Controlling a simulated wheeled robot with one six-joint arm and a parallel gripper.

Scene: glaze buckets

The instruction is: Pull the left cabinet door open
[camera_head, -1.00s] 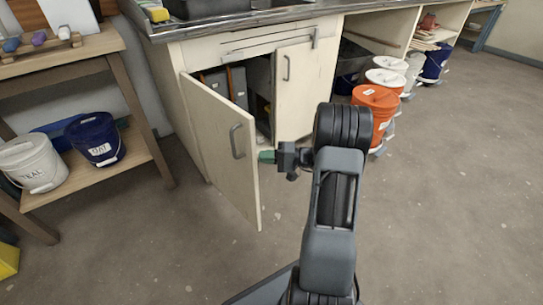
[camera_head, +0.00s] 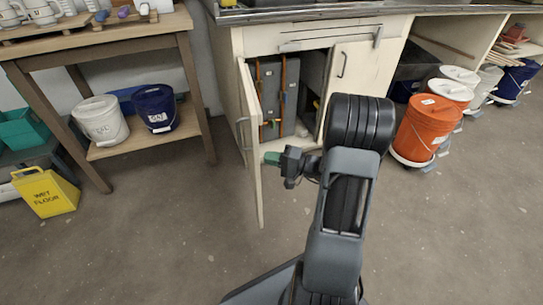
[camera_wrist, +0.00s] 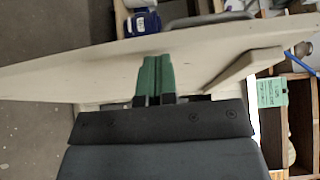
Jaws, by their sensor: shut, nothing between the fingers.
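The left cabinet door (camera_head: 253,185) stands swung well out from the cabinet and shows nearly edge-on in the head view. Its grey handle (camera_head: 242,132) is on the outer face, to the left. My gripper (camera_head: 272,158) is shut and empty, on the inner side of the door. Its green fingertips (camera_wrist: 152,76) lie together against or very close to the pale door panel (camera_wrist: 75,76) in the wrist view; I cannot tell if they touch. The cabinet opening shows grey upright items (camera_head: 281,95) inside.
The right cabinet door (camera_head: 358,80) is shut. An orange bucket (camera_head: 427,130) stands at right. A wooden shelf table (camera_head: 110,45) with a white bucket (camera_head: 101,122) and a blue bucket (camera_head: 155,108) is at left. A yellow floor sign (camera_head: 46,193) stands near it. The floor in front is clear.

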